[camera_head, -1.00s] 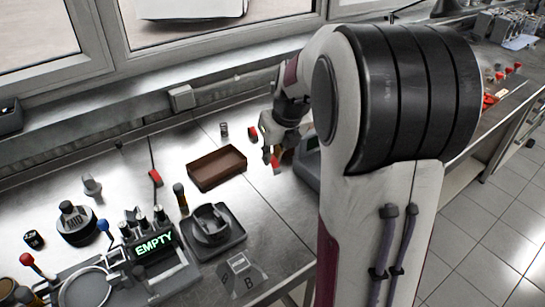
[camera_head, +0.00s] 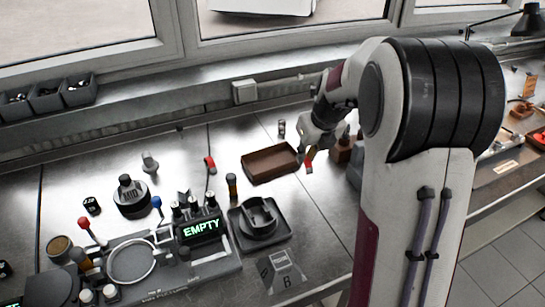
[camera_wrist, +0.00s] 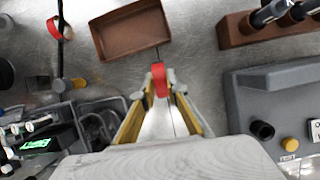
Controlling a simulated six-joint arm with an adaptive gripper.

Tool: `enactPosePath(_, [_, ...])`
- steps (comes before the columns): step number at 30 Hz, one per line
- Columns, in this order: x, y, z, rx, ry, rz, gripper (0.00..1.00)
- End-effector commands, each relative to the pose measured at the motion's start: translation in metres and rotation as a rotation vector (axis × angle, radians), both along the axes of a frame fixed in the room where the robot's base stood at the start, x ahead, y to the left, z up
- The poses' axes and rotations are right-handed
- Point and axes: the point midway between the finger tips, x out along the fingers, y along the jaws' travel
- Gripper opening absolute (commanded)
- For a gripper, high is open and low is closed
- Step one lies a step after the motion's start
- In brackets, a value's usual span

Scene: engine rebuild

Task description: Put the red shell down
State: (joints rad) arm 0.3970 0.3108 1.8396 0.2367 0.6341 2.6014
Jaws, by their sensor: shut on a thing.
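My gripper (camera_wrist: 160,82) is shut on the red shell (camera_wrist: 160,78), which sits between the fingertips in the wrist view. In the head view my gripper (camera_head: 309,158) hangs just right of the brown tray, with the red shell (camera_head: 308,167) at its tips. The shell appears to be above the steel bench, but its exact height and whether it touches the surface cannot be told. A second red piece (camera_head: 210,162) lies by a dark cable left of the tray; it also shows in the wrist view (camera_wrist: 53,28).
The open brown tray (camera_head: 270,176) looks empty and lies beside the gripper. A dark fixture (camera_head: 262,237) and a panel with an "EMPTY" display (camera_head: 202,230) stand at front left. A brown block (camera_wrist: 233,32) and a grey device (camera_wrist: 245,105) are right. Bare steel surrounds the shell.

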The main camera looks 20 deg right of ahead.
Motion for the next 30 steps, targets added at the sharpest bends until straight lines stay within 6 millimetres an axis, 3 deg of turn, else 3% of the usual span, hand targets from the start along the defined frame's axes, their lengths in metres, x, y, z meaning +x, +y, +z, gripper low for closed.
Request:
enactPosePath(6, [0.045, 0.016, -0.002, -0.001, -0.001, 0.092, 0.0])
enactPosePath(18, [0.105, 0.04, 0.008, -0.002, -0.004, 0.261, 0.0])
enactPosePath(24, [0.121, 0.044, 0.022, -0.003, -0.003, 0.331, 0.0])
enactPosePath(30, [0.122, 0.047, 0.034, -0.001, -0.003, 0.385, 0.0])
